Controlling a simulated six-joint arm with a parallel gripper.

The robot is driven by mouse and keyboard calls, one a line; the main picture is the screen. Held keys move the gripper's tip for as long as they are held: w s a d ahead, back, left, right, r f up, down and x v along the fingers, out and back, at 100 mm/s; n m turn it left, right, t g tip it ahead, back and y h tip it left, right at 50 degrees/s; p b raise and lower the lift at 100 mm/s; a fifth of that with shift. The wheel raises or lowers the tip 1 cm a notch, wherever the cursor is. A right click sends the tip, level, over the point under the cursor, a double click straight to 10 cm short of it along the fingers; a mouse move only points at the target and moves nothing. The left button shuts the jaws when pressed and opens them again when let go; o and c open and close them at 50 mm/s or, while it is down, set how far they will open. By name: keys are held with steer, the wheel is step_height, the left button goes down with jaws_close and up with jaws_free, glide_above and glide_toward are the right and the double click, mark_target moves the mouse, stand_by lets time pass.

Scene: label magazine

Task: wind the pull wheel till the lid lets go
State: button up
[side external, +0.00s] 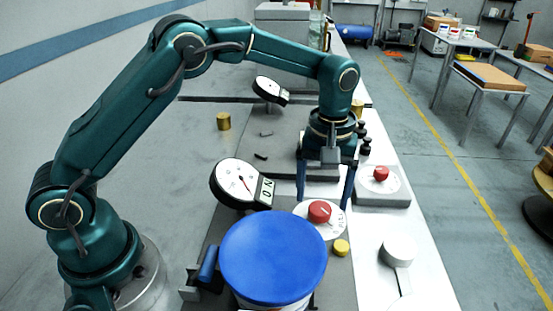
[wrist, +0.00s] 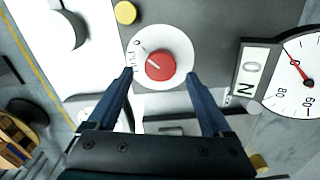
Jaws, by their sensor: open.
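The pull wheel is a red knob (side external: 320,211) on a white disc in front of my gripper. In the wrist view the red knob (wrist: 160,66) has a white mark aimed at upper left, and its disc (wrist: 183,45) reads 0 and PULL. My gripper (side external: 324,201) is open and points down; in the wrist view its fingertips (wrist: 159,74) lie either side of the knob, with gaps. Contact is not visible. The blue lid (side external: 273,258) sits on a container near the front, looking closed. A gauge (side external: 237,183) beside it shows the letters N and O.
A second red-knob dial (side external: 380,175) stands behind right. A small yellow cap (side external: 341,247) and a white round-headed piece (side external: 397,253) lie to the right of the lid. A blue-handled clamp (side external: 207,264) is left of the lid. Another gauge (side external: 268,90) stands farther back.

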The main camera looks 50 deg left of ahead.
mark_target(320, 213)
steer(key=shift+f, duration=1.4)
jaws_close()
steer(key=shift+m, duration=0.3)
steer(key=m, duration=0.6)
steer(key=shift+d+r, duration=0.1)
steer(key=m, duration=0.5)
steer(key=shift+d+m, duration=0.1)
steer(key=shift+m, duration=0.2)
